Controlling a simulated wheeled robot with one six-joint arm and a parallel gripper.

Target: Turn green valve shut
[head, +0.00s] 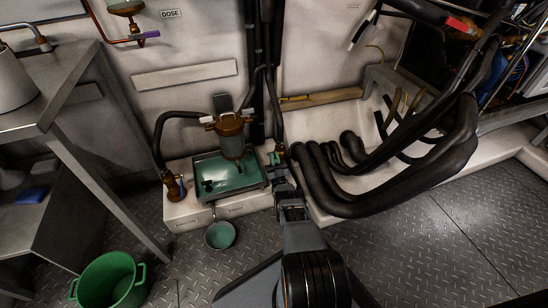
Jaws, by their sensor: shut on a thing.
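The green valve (273,157) is small and shows just beyond my gripper, beside the dark vertical pipes and to the right of the green-bottomed tray. My gripper (278,168) reaches it from the front and is shut on its green handle. The jaws cover part of the handle, so its exact angle cannot be told. My arm runs from the bottom centre up to the valve.
A metal tray (262,183) with a brass-topped filter (230,135) stands left of my gripper. Thick black hoses (400,195) curve close on the right. A small bowl (220,235) and a green bucket (110,282) are on the floor. Open floor lies at right.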

